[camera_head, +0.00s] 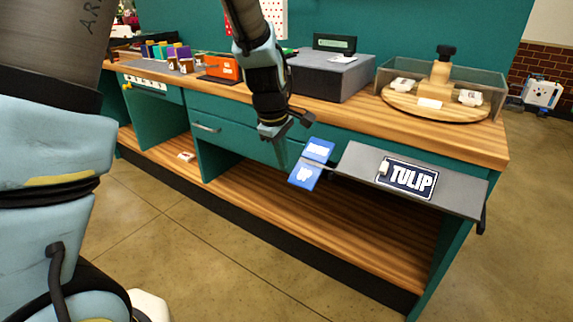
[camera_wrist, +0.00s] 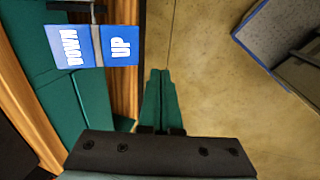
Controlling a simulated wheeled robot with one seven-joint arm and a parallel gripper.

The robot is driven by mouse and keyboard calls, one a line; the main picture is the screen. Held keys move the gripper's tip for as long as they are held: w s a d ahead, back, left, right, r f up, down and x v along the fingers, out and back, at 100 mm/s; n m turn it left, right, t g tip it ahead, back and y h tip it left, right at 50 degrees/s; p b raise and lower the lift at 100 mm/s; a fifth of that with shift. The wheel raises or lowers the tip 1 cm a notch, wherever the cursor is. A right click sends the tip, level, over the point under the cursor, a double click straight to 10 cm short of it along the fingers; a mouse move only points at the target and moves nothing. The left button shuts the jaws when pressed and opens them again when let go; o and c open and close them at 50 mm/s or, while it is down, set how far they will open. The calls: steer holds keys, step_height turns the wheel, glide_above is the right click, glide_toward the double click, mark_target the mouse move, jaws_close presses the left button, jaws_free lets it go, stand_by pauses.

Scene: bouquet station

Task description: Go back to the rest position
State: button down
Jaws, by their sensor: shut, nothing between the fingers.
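My gripper (camera_head: 281,150) hangs in front of the teal workbench in the head view, pointing down, just left of a blue rocker plate (camera_head: 312,163). In the wrist view my gripper (camera_wrist: 160,72) has its two teal fingers together, with nothing between them. The blue plate (camera_wrist: 95,46) reads DOWN and UP there and lies apart from the fingers, to the upper left. Below the fingertips in the wrist view there is bare floor. In the head view the fingertips partly blend with the teal bench front.
A grey shelf (camera_head: 445,193) with a TULIP sign (camera_head: 407,178) juts from the bench front. On the wooden top (camera_head: 360,112) stand a grey box (camera_head: 328,78), a round wooden turntable (camera_head: 420,107) and an orange box (camera_head: 222,67). The floor before the bench is clear.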

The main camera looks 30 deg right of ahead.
stand_by(0.5)
steer(key=w+a+r+m+y, duration=0.1)
steer(key=w+a+r+m, duration=0.15)
steer(key=a, duration=1.35)
steer(key=s+a+m, duration=0.2)
steer(key=a, duration=0.7)
steer(key=s+a+r+m+y, duration=0.1)
steer(key=s+a+m, duration=0.1)
steer(key=a, duration=0.7)
steer(key=shift+s+a, duration=0.4)
steer(key=shift+s, duration=0.35)
steer(key=shift+r, duration=0.1)
